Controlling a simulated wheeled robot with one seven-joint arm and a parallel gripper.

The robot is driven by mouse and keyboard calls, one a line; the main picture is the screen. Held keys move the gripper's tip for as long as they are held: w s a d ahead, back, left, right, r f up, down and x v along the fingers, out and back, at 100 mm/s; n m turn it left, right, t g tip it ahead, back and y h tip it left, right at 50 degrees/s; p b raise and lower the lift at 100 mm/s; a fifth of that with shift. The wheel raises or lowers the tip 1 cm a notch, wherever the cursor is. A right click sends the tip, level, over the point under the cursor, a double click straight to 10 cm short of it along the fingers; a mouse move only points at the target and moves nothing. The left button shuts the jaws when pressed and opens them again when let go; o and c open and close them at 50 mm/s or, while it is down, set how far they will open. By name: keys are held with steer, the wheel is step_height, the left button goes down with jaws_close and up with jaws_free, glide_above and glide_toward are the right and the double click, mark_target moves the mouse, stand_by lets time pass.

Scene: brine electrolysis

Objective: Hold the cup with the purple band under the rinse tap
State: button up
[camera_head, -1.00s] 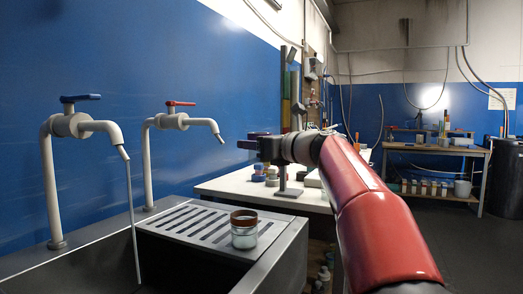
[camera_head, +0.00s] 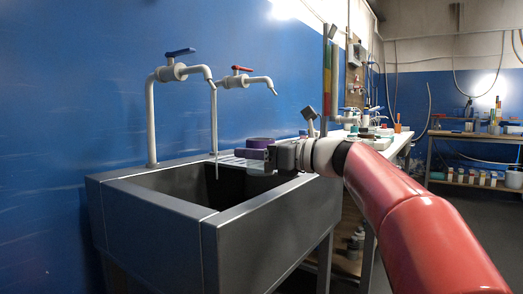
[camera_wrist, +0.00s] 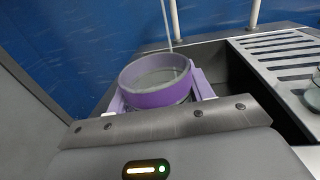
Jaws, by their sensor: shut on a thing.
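The cup with the purple band (camera_head: 260,143) is in my gripper (camera_head: 250,155), over the right part of the sink in the head view. In the wrist view the cup (camera_wrist: 155,84) looks upright, its pale inside showing, with purple fingers on either side of the band. The blue-handled tap (camera_head: 175,71) runs a thin stream of water (camera_head: 215,130). In the head view the stream passes left of the cup and continues down into the sink. In the wrist view the stream (camera_wrist: 166,22) meets the cup's far rim in the picture; its lower end is hidden there.
The dark sink (camera_head: 150,225) has a slotted drainboard (camera_wrist: 285,55) on its right in the wrist view. A glass jar (camera_wrist: 314,92) stands on it at the picture's edge. A red-handled tap (camera_head: 237,79) shows no stream. A white bench (camera_head: 395,145) lies behind my arm.

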steer(key=w+d+p+x, duration=0.1)
steer(key=p+x, duration=0.4)
steer(key=x, duration=0.7)
steer(key=shift+w+a, duration=0.3)
steer(key=shift+w, duration=0.15)
steer(key=shift+d, duration=0.1)
stand_by(4.2)
steer(key=shift+s+a+b+v, duration=0.2)
steer(key=shift+b+v, duration=0.35)
steer(key=shift+v, duration=1.6)
steer(key=shift+s+a+b+v, duration=0.1)
steer(key=shift+s+b+v, duration=0.35)
steer(key=shift+v, duration=1.7)
steer(key=shift+s+a+b+v, duration=0.15)
steer(key=shift+b+v, duration=0.45)
steer(key=shift+v, duration=1.5)
steer(key=shift+s, duration=0.1)
